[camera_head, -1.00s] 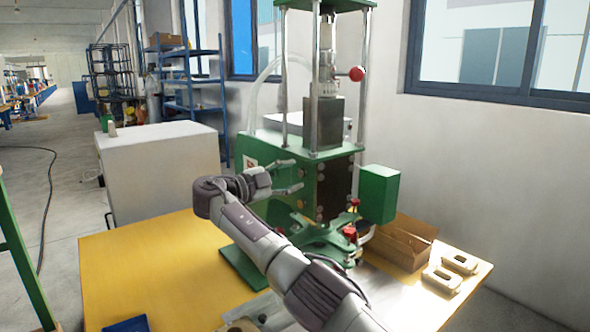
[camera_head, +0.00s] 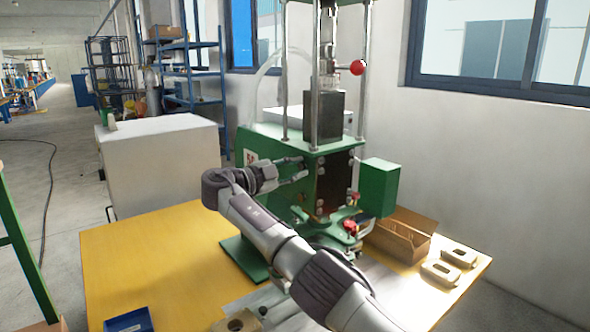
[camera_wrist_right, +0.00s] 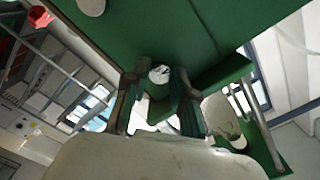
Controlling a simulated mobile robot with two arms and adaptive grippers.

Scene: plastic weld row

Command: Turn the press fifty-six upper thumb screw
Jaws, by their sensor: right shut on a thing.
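The green press (camera_head: 262,140) stands on the yellow table, with a partly hidden number label on its side. My right gripper (camera_head: 298,170) reaches in from the front against the side of the press, its two fingers pointing right. In the right wrist view, a small pale round screw head (camera_wrist_right: 159,74) sits between the fingertips, against the green body. The gripper (camera_wrist_right: 158,88) is shut on this thumb screw; in the head view the fingers hide it. Another small round knob (camera_head: 298,212) shows lower on the press. My left gripper is out of view.
A red ball-ended lever (camera_head: 357,68) sticks out at the upper right of the press. A green box (camera_head: 379,187), a cardboard box (camera_head: 403,236) and pale slotted blocks (camera_head: 440,272) are to the right. A blue tray (camera_head: 129,321) lies front left. The table's left part is clear.

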